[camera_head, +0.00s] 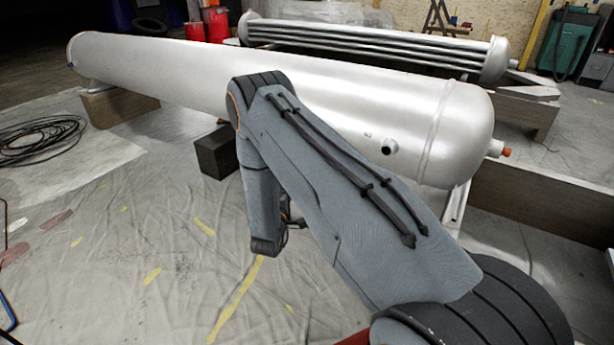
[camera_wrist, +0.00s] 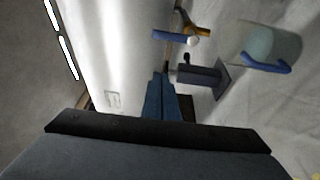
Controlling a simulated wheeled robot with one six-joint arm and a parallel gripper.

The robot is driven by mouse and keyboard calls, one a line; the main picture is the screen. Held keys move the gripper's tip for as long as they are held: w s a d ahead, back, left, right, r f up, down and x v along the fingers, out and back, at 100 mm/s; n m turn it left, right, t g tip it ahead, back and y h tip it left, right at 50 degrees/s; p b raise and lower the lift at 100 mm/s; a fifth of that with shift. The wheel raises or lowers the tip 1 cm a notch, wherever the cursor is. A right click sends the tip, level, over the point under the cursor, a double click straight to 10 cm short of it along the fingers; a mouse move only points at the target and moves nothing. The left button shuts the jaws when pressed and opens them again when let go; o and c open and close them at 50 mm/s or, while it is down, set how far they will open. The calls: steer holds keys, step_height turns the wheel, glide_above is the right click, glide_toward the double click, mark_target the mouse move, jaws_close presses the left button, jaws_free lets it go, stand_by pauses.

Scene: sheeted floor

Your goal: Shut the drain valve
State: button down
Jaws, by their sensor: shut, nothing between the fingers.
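In the wrist view, a blue lever (camera_wrist: 171,38) with a pale round end lies crosswise beside an orange-brown fitting (camera_wrist: 200,17); this looks like the drain valve. It is close to the side of the large silver tank (camera_wrist: 112,45). My gripper (camera_wrist: 168,77) is shut and empty, its fingers pointing toward the lever with a gap between. The head view shows the tank (camera_head: 290,95) behind my arm, but I cannot make out the valve there. My fingers are not clear in that view either.
A dark post with a square plate (camera_wrist: 222,84) stands right of my fingers. A translucent container with a blue handle (camera_wrist: 268,64) is farther right. A coiled black cable (camera_head: 40,138) lies left. Sheeted floor (camera_head: 120,260) in front is mostly clear.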

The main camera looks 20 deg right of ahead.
steer(key=w+d+b, duration=0.4)
steer(key=d+b, duration=0.1)
steer(key=d, duration=0.3)
steer(key=shift+w+d+b, duration=0.15)
steer(key=shift+w+b, duration=0.15)
